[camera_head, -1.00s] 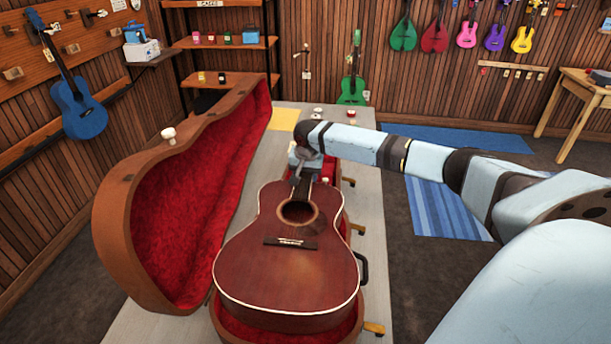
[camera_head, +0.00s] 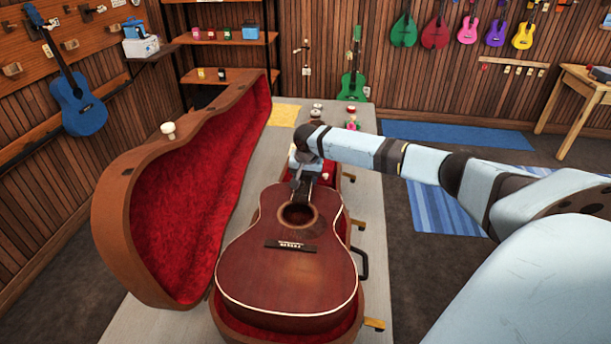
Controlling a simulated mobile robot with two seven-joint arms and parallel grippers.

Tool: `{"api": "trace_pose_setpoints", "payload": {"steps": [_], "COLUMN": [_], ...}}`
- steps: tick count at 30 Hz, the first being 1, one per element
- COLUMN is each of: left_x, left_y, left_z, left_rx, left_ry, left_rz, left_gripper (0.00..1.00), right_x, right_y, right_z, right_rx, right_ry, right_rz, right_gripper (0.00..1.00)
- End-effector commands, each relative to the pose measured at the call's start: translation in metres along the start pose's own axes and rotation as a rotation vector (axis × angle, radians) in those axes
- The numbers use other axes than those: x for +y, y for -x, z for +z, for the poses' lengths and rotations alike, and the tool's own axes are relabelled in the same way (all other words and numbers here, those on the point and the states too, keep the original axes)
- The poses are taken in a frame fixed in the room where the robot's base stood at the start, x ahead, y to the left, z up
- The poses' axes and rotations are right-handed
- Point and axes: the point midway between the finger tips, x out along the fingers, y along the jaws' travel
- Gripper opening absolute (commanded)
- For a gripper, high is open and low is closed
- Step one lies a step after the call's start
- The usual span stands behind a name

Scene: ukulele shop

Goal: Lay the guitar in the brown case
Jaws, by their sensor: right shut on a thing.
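The red-brown guitar (camera_head: 287,268) lies face up over the lower half of the brown case (camera_head: 228,324), its neck pointing away from me. The case stands open on a grey table, its red-lined lid (camera_head: 200,210) raised at the left. My right gripper (camera_head: 302,176) is shut on the guitar at its neck, just beyond the sound hole. The arm hides the far part of the neck and the head. Red lining shows around the guitar's lower edge. I cannot tell whether the body touches the case floor. My left gripper is not in view.
The grey table (camera_head: 150,328) has small pots (camera_head: 350,112) and a yellow cloth (camera_head: 284,115) at its far end. A white knob-like thing (camera_head: 168,129) shows by the lid. A blue guitar (camera_head: 76,100) hangs on the left wall. A green guitar (camera_head: 353,87) is at the back wall.

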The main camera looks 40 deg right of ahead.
Motion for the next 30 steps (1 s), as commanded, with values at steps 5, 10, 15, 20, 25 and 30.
{"api": "trace_pose_setpoints", "payload": {"steps": [5, 10, 15, 20, 25, 30], "left_x": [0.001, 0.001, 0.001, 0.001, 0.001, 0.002], "left_y": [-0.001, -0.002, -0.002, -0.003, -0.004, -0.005], "left_z": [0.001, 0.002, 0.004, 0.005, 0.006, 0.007], "left_rx": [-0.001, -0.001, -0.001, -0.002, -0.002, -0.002], "left_ry": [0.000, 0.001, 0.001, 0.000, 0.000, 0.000], "left_rz": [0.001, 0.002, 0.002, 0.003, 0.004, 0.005], "left_gripper": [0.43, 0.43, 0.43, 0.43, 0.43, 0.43], "right_x": [-0.001, 0.000, 0.001, 0.001, 0.001, 0.001], "right_y": [-0.005, -0.012, -0.019, -0.026, -0.033, -0.040], "right_z": [0.000, 0.001, 0.002, 0.003, 0.004, 0.005], "right_rx": [0.001, 0.001, 0.002, 0.002, 0.003, 0.003], "right_ry": [-0.002, -0.002, -0.003, -0.004, -0.005, -0.007], "right_rz": [-0.002, 0.000, 0.003, 0.004, 0.005, 0.006], "right_gripper": [0.00, 0.00, 0.00, 0.00, 0.00, 0.00]}}
